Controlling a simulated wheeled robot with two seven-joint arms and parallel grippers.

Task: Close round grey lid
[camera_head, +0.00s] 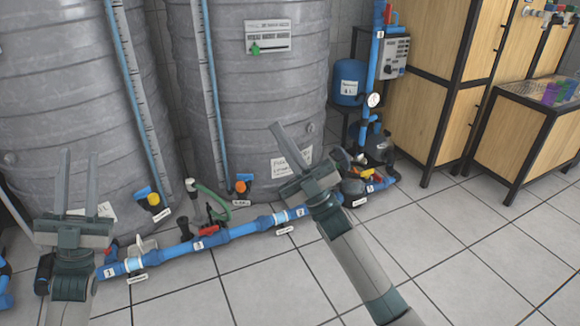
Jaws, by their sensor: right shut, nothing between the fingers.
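I cannot clearly pick out a round grey lid. A dark grey rounded part (354,187) shows on the pipework just right of my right gripper, but I cannot tell whether it is a lid. Two large grey tanks stand behind, the left tank (60,90) and the right tank (270,95); their tops are out of view. My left gripper (79,155) is open and empty, its fingers upright and apart in front of the left tank. My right gripper (278,129) is shut and empty, its fingers pointing up and left in front of the right tank.
A blue pipe (235,232) with valves runs low along the tanks. A control box (396,53) and a blue vessel (349,82) stand behind on the right, beside a wooden cabinet (425,110) and a low table (528,135). The tiled floor (450,240) at front right is clear.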

